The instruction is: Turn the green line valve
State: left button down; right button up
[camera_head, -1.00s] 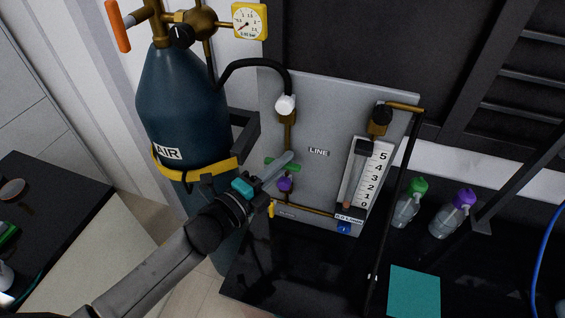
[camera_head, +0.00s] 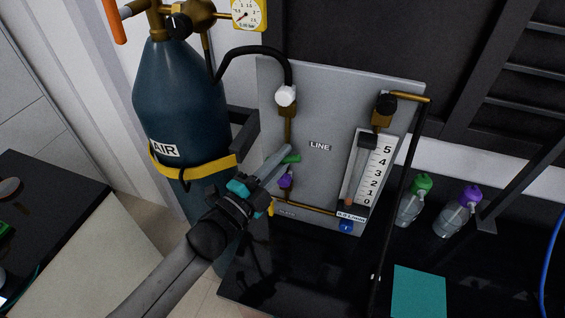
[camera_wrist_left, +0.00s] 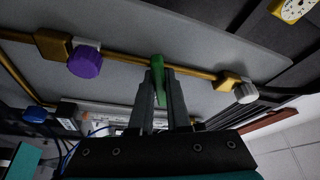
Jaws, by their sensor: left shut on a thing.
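The green line valve handle (camera_head: 291,159) is on the brass pipe of the grey LINE panel (camera_head: 340,95), between a white knob (camera_head: 286,96) above and a purple knob (camera_head: 285,181) below. My left gripper (camera_head: 287,154) is at the handle and covers part of it. In the left wrist view the green handle (camera_wrist_left: 157,68) stands between the two fingers of my left gripper (camera_wrist_left: 160,92), which are shut on it. The valve body behind the fingers is hidden. My right gripper is in no view.
A dark blue AIR cylinder (camera_head: 180,100) with a yellow strap stands left of the panel. A flowmeter (camera_head: 372,165) is on the panel's right side. Two bottles, with green (camera_head: 414,197) and purple (camera_head: 457,211) caps, stand on the black bench, near a teal square (camera_head: 418,290).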

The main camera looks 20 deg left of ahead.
pick_arm(q)
jog(key=n+t+b, duration=0.1)
jog(key=n, duration=0.2)
jog(key=shift+f+y, duration=0.1)
jog(key=shift+y, duration=0.2)
jog(key=n+t+y, duration=0.1)
jog(key=n, duration=0.2)
jog(key=shift+n+t+b, duration=0.3)
jog(key=shift+n+b, duration=0.1)
jog(key=n+t+y, duration=0.1)
jog(key=n+y, duration=0.1)
jog(key=n, duration=0.2)
jog(key=shift+n, duration=0.4)
jog(key=shift+n+t+y, duration=0.3)
jog(key=shift+n+y, duration=0.8)
jog(key=shift+n, duration=1.3)
jog(key=c, duration=0.9)
grip_release()
